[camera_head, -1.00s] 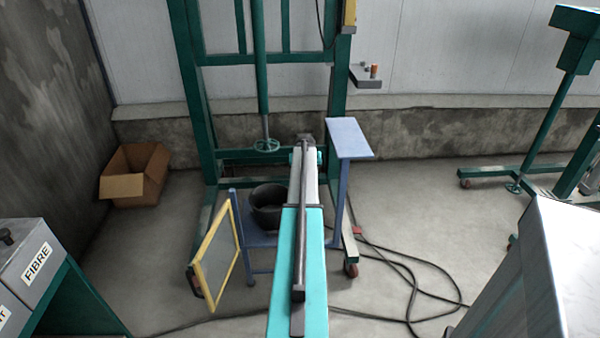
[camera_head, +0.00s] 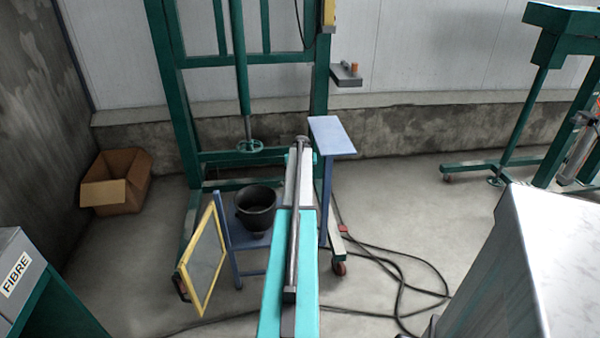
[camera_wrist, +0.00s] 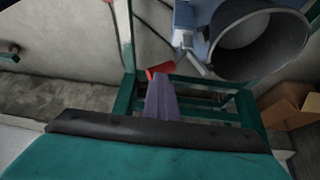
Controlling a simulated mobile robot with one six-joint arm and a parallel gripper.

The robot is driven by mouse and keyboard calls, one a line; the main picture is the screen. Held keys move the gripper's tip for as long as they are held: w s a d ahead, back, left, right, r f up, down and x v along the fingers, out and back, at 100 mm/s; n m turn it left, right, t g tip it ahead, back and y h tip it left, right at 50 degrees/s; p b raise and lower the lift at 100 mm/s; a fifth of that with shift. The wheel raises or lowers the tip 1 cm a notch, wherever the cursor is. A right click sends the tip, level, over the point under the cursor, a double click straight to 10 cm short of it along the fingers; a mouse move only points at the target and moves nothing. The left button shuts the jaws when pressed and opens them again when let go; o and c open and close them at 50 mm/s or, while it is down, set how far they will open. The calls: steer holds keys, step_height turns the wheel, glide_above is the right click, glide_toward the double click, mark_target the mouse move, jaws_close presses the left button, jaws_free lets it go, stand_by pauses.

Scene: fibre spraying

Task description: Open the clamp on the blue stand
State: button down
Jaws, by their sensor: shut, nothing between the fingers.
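The blue stand (camera_head: 326,205) stands right of centre in the head view, with a sloping pale blue top plate (camera_head: 332,137) and a low shelf bearing a black bucket. I cannot make out the clamp clearly in either view. My turquoise arm reaches forward, and its far end lies just left of the top plate. The wrist view appears turned over; it shows the blue shelf (camera_wrist: 188,38) beside the bucket (camera_wrist: 255,45). My gripper's fingertips cannot be made out in either view.
A yellow-framed screen (camera_head: 205,258) stands left of the black bucket (camera_head: 256,208). A green frame (camera_head: 172,100) rises behind. Black cables (camera_head: 400,262) lie on the floor to the right. A cardboard box (camera_head: 115,180) sits at the left wall. A grey cabinet (camera_head: 510,275) stands near right.

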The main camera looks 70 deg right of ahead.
steer(key=shift+s+d+f, duration=0.15)
steer(key=shift+s, duration=0.25)
steer(key=shift+s+d+f, duration=0.15)
steer(key=shift+s, duration=0.25)
steer(key=shift+a+r, duration=0.1)
steer(key=s+a+r, duration=0.2)
steer(key=a, duration=0.4)
steer(key=s+a+r+b, duration=0.1)
steer(key=s+a+r, duration=0.1)
steer(key=a, duration=0.5)
steer(key=shift+s+a+r, duration=0.15)
steer(key=shift+s+r, duration=0.2)
steer(key=shift+s, duration=0.1)
